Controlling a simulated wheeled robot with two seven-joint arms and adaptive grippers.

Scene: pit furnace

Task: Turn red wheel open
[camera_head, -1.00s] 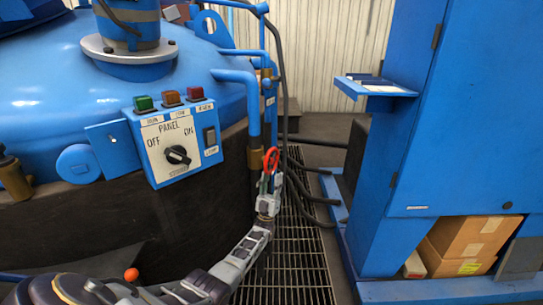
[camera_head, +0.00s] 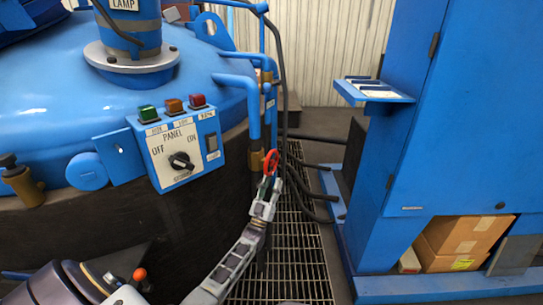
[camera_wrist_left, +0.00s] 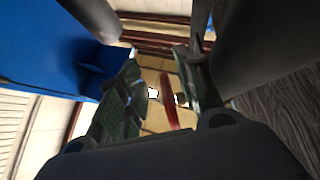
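The red wheel (camera_head: 271,162) is a small ring on the brass valve of the blue pipe beside the furnace, in the middle of the head view. My left gripper (camera_head: 267,182) is just below it, its fingers reaching up to the wheel's lower part. In the left wrist view the wheel (camera_wrist_left: 169,102) shows nearly edge-on as a thin red strip between the two fingers (camera_wrist_left: 163,95). The fingers are apart, with a gap visible on both sides of the strip. Whether a fingertip touches the wheel I cannot tell. My right gripper is not in view.
A control panel (camera_head: 160,155) with a black knob and several coloured buttons is on the blue furnace (camera_head: 60,75) at left. Black hoses (camera_head: 284,95) hang just right of the valve. A blue cabinet (camera_head: 465,110) stands at right. Floor grating (camera_head: 290,265) lies between.

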